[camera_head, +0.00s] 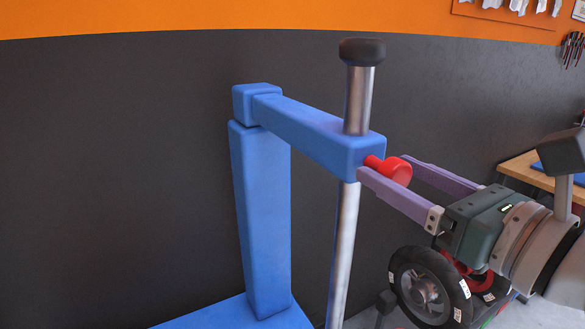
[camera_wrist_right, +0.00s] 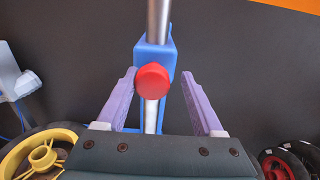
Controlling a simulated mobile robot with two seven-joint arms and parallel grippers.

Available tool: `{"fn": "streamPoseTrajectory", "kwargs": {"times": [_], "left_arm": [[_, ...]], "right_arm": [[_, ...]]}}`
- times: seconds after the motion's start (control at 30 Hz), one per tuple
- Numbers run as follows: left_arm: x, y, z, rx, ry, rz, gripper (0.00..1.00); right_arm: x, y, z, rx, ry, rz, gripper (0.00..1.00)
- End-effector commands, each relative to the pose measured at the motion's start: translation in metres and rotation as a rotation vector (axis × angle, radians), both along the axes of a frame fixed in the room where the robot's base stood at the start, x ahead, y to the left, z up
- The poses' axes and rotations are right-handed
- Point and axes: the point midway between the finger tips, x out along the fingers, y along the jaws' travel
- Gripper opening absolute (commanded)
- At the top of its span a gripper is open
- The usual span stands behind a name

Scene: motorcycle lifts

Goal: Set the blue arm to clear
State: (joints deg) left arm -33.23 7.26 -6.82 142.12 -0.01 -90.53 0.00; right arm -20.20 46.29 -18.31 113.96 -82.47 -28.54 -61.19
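The blue arm (camera_head: 311,127) reaches out from the top of a blue post (camera_head: 262,215), toward the right and nearer to me. A steel rod (camera_head: 343,245) with a black cap (camera_head: 362,52) passes upright through its end. A red knob (camera_head: 394,170) sticks out of that end. My right gripper (camera_head: 384,169) is open, its two purple fingers pointing at the knob. In the right wrist view the knob (camera_wrist_right: 152,80) lies between the fingers, with a gap on both sides. My left gripper is not in view.
The post stands on a blue base (camera_head: 240,315). A wheel with a black tyre (camera_head: 430,288) is below my right gripper. A wooden bench (camera_head: 530,170) stands at the right. The dark wall behind the post is bare.

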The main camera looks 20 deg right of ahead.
Motion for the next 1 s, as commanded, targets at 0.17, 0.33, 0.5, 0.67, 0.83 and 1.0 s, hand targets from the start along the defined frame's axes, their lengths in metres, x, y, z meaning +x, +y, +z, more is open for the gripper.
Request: {"fn": "streamPoseTrajectory", "kwargs": {"times": [0.17, 0.33, 0.5, 0.67, 0.83, 1.0], "left_arm": [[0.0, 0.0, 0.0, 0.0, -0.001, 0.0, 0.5], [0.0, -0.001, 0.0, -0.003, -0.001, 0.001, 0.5], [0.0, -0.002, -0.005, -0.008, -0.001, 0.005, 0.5], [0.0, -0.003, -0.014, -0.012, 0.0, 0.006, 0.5], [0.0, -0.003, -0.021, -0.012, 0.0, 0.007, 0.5], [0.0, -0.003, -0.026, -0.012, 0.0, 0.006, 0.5]], "right_arm": [[0.0, 0.001, 0.0, 0.0, -0.001, 0.002, 0.75], [-0.001, 0.002, 0.0, 0.001, 0.0, 0.005, 0.75], [-0.014, 0.001, -0.002, 0.001, 0.003, 0.006, 0.75], [-0.037, -0.001, -0.004, -0.001, 0.006, 0.007, 0.75], [-0.063, -0.004, -0.004, -0.002, 0.007, 0.005, 0.75], [-0.083, -0.006, -0.002, 0.0, 0.005, 0.003, 0.75]]}}
